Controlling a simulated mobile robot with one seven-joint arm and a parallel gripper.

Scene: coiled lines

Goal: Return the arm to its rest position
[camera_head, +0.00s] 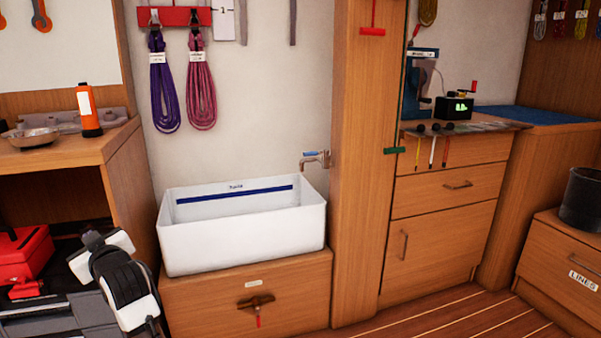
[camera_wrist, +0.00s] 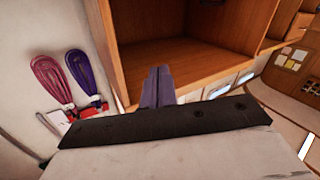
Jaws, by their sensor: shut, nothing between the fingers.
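My gripper (camera_wrist: 160,70) shows in the wrist view as two grey-purple fingers pressed together, with nothing between them. The fingers point toward an open wooden compartment (camera_wrist: 190,58); I cannot tell how far off it is. In the head view, a white and black part of my arm (camera_head: 122,280) is at the lower left, in front of the wooden desk and left of the white basin (camera_head: 245,238). The fingers cannot be made out there.
A purple coil (camera_head: 164,95) and a pink coil (camera_head: 201,95) hang from a red rack (camera_head: 172,17). An orange flashlight (camera_head: 89,112) stands on the left desk. A red toolbox (camera_head: 22,255) is at the lower left. Open floor (camera_head: 440,320) shows at the lower right.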

